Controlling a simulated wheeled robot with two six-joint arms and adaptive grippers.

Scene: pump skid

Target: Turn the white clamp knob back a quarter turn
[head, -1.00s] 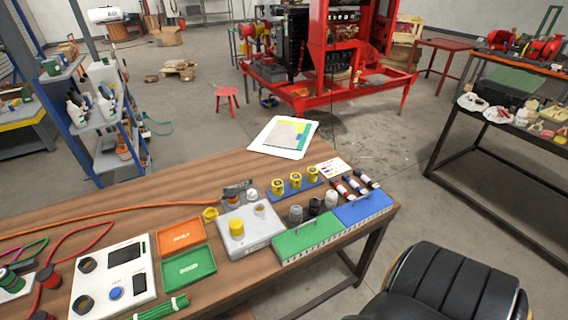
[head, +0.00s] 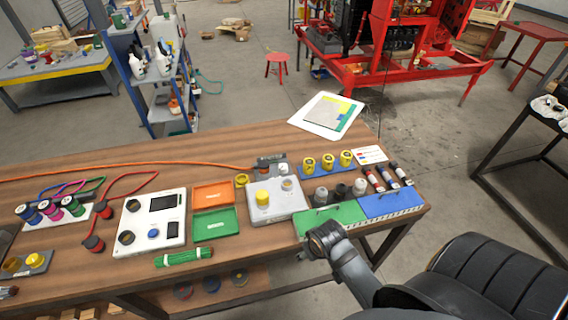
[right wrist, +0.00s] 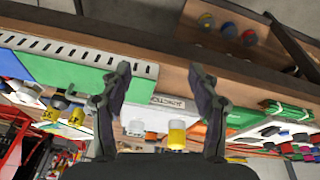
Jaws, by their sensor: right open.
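A light grey fixture box (head: 262,213) stands on the wooden table and carries a yellow knob (head: 263,197) and a smaller whitish knob (head: 287,185), which looks like the white clamp knob. In the right wrist view the yellow knob (right wrist: 177,135) and a pale knob (right wrist: 136,128) show beyond and between my fingers. My right gripper (head: 318,243) is at the front table edge by the green slotted block, right of and nearer than the box. Its two fingers (right wrist: 162,78) are apart with nothing between the tips. My left gripper is not in view.
The green slotted block (head: 330,217) and blue block (head: 390,206) stand right of the box, with grey and dark knobs behind them. Orange (head: 212,195) and green trays (head: 214,224) lie to its left. An orange cable (head: 130,167) runs behind.

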